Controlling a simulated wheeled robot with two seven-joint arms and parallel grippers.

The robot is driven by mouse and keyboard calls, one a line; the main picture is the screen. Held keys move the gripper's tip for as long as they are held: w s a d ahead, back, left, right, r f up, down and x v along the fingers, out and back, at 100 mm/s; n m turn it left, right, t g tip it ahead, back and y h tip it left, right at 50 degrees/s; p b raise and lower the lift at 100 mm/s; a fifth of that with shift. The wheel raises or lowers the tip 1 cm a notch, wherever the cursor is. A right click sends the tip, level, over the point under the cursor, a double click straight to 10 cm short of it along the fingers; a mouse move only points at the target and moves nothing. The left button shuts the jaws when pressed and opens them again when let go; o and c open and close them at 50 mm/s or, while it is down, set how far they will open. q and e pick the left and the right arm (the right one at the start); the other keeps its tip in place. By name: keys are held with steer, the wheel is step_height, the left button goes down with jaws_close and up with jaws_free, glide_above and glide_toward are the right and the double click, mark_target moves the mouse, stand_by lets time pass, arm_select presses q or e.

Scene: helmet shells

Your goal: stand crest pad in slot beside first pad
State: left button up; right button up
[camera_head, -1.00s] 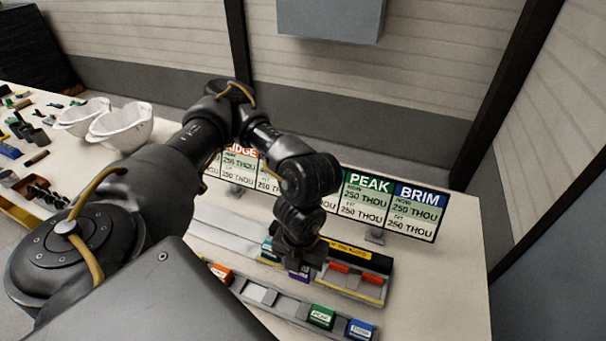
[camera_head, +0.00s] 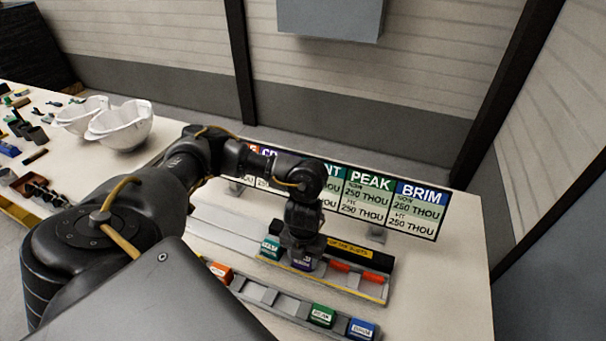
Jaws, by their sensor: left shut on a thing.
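The crest pad looks to be the purple block (camera_head: 302,264), mostly hidden under my left gripper (camera_head: 303,254). The gripper points down and is shut on it, over the grey slotted holder with the yellow edge (camera_head: 348,289). A teal pad (camera_head: 270,246) stands at the holder's left end, just left of the purple pad. Whether the purple pad touches the slot floor cannot be told. My right gripper is not in view.
Two red pieces (camera_head: 372,277) sit in the holder's right part. A front rack (camera_head: 288,307) holds orange (camera_head: 219,272), green (camera_head: 321,315) and blue (camera_head: 362,328) blocks, with empty places between. A sign board (camera_head: 415,215) stands behind. White helmet shells (camera_head: 121,127) lie at left.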

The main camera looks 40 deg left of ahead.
arm_select(q)
steer(key=shift+f, duration=0.15)
steer(key=o, duration=1)
steer(key=shift+o, duration=0.2)
steer(key=shift+r, duration=0.25)
step_height(320, 180, up, 12)
steer(key=p, duration=0.1)
steer(key=shift+f, duration=0.15)
